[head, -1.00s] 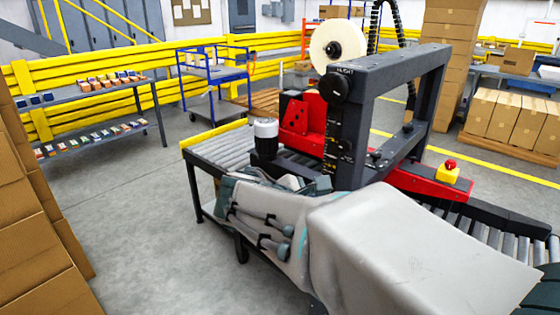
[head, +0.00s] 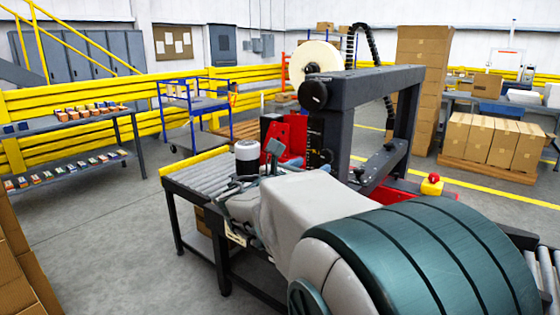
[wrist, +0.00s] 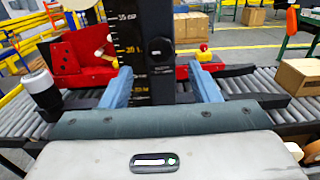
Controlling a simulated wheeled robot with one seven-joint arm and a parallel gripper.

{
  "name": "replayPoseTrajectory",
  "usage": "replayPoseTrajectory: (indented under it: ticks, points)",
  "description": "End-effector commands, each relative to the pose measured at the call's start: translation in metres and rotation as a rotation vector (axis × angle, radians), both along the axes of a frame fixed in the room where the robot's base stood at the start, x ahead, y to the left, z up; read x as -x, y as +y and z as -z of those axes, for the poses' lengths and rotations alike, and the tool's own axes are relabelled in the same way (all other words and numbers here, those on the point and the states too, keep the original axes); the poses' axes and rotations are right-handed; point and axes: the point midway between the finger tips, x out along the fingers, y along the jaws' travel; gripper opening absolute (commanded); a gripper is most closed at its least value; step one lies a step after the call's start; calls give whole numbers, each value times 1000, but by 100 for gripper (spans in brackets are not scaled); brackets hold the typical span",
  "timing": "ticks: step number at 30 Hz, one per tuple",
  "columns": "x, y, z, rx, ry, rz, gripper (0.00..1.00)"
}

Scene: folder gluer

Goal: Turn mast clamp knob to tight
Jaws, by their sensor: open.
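The dark mast (wrist: 133,22) with a printed scale stands straight ahead in the wrist view. A black round knob (wrist: 160,49) with a lobe above it sits on its face; I take it for the mast clamp knob. My gripper (wrist: 159,70) is open, its two blue-grey fingers wide apart and pointing toward the mast. The knob shows between and beyond the fingertips, with nothing held. In the head view, a larger black knob (head: 313,95) sits at the mast's top. My arm covers part of the lower mast there. I cannot read the clamp knob's setting.
Roller conveyor (wrist: 265,88) runs behind, with a carton (wrist: 298,77) on the right. A red button on a yellow box (head: 432,184) sits on the red rail.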

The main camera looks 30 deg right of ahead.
Motion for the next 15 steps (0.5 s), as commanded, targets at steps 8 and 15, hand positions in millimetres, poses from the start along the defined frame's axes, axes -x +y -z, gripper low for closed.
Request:
replayPoseTrajectory:
  ticks: [8,15]
  points:
    - [-17,-44,0,-1,-1,3,55]
    - [-23,-54,0,-1,-1,-1,55]
